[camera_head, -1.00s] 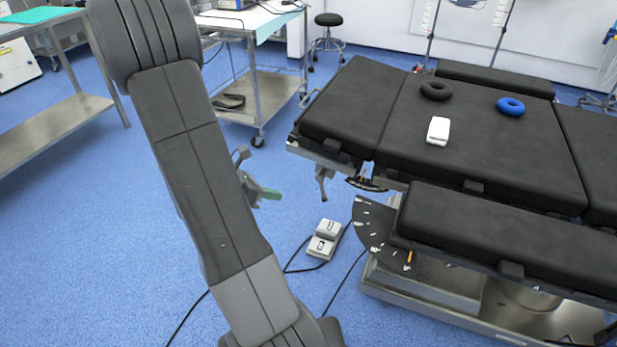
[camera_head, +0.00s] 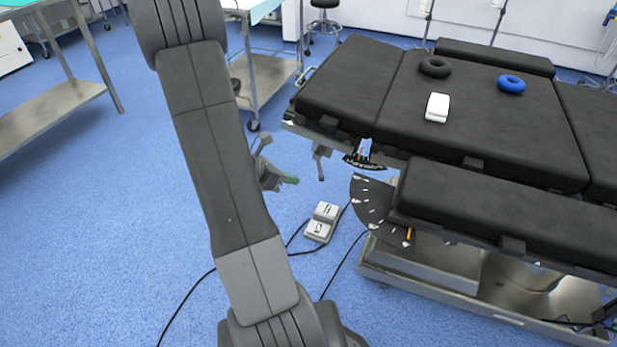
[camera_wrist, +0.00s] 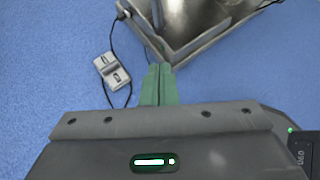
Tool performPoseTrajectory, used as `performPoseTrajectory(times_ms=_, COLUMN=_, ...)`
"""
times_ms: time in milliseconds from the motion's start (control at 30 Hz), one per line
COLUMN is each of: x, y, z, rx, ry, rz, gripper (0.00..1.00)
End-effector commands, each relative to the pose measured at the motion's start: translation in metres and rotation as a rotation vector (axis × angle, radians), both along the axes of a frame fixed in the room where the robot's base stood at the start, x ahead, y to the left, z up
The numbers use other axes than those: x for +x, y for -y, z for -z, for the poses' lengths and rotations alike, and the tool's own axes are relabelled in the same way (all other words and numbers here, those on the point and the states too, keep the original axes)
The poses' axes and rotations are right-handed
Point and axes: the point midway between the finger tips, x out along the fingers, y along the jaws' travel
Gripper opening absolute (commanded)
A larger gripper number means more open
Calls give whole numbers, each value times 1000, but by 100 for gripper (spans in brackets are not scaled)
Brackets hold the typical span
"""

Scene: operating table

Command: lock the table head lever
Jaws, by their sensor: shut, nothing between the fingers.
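The operating table's black head section (camera_head: 338,85) is at the left end of the table in the head view. A grey lever (camera_head: 320,161) hangs below its near edge, close to a dark marked scale (camera_head: 364,162). I cannot tell its lock position. My gripper (camera_head: 288,180) is to the left of the lever and slightly lower in the picture, apart from it. Its green fingers are shut and empty, and they show together in the wrist view (camera_wrist: 159,84). The lever does not show clearly in the wrist view.
A foot pedal (camera_head: 321,222) with cables lies on the blue floor, also in the wrist view (camera_wrist: 112,70). The steel table base (camera_head: 470,285) stands at the right. Black and blue rings and a white box rest on the table top. A steel trolley (camera_head: 268,80) stands behind.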

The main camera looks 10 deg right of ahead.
Motion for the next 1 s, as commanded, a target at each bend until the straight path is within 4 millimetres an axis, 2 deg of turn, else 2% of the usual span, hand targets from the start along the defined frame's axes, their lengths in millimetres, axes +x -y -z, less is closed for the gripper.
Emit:
performPoseTrajectory(times_ms=33, x=1, y=8, z=10, rx=1, ry=-1, rz=5, gripper=0)
performPoseTrajectory(times_ms=167, x=6, y=25, z=21, rx=0, ry=-2, rz=4, gripper=0)
performPoseTrajectory(times_ms=433, x=18, y=52, z=14, rx=0, ry=1, rz=2, gripper=0)
performPoseTrajectory(times_ms=1000, x=20, y=57, z=12, rx=-3, ry=-3, rz=-1, gripper=0)
